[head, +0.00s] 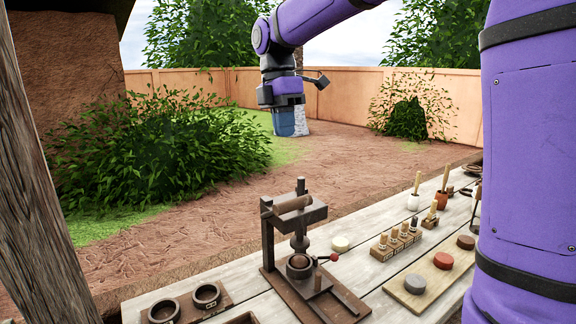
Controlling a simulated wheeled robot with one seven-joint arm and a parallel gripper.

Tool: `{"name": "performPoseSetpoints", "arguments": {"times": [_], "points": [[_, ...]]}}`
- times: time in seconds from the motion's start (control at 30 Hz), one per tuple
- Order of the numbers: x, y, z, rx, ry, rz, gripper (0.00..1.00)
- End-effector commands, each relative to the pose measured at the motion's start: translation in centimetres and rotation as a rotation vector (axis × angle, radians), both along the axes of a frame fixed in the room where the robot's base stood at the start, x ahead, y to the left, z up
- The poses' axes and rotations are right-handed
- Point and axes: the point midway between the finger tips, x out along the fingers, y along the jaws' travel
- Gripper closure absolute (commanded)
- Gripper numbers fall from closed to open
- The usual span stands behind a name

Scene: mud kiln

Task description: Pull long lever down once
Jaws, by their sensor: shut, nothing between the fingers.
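A dark press (298,235) stands on the wooden table, with an upright post, a top beam and a ram above a round cup. A thick brown wooden bar (292,205) lies across its top and looks like the long lever, seen partly end-on, so its full length is hard to judge. A short thin handle with a red knob (333,257) sits low beside the cup. My gripper (289,128) hangs fingers-down in the air, well above the press in the picture and apart from it. It is shut and holds nothing.
Two round cups on a board (184,303) stand left of the press. A stamp rack (396,242), a pale disc (340,243), a board with coloured discs (416,285) and pots with brushes (441,200) stand right. A wooden post (32,180) rises at far left.

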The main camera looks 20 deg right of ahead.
Motion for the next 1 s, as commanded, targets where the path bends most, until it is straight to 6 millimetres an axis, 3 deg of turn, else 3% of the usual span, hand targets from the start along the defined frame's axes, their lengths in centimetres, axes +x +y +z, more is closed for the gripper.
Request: {"name": "performPoseSetpoints", "arguments": {"times": [0.7, 1.0], "points": [[-2.3, -0.4, -11.5, -0.001, 0.003, 0.0, 1.0], [-2.6, -0.5, -13.2, 0.0, 0.001, -0.001, 1.0]]}}
